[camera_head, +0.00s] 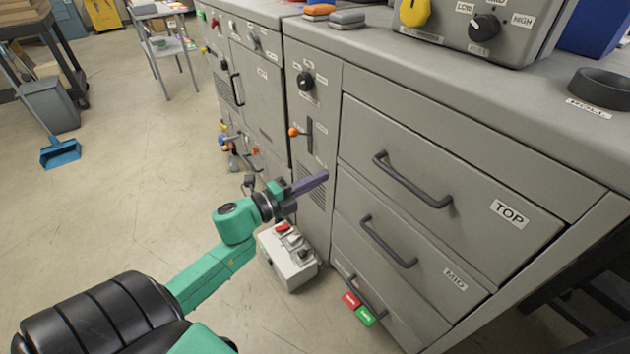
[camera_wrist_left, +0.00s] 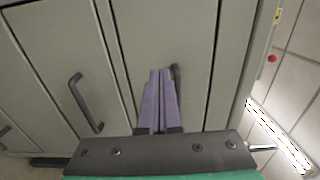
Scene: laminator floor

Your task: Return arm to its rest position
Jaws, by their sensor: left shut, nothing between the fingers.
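My left arm (camera_head: 212,275), green with black joints, reaches in from the lower left of the head view. My left gripper (camera_head: 322,178) has purple fingers that are shut together with nothing between them. In the head view it appears in front of the vented panel, left of the drawers; I cannot tell the exact gap. In the left wrist view the closed fingers (camera_wrist_left: 160,76) show against grey cabinet fronts. One dark handle (camera_wrist_left: 176,85) is partly hidden behind the fingertips. My right gripper is not in view.
The grey cabinet's TOP (camera_head: 470,185) and MID (camera_head: 425,258) drawers look closed, with protruding handles. A grey control box (camera_head: 289,260) appears below my gripper. A red block (camera_head: 351,299) and a green block (camera_head: 366,316) show near the lowest handle. Floor (camera_head: 120,190) at left is open.

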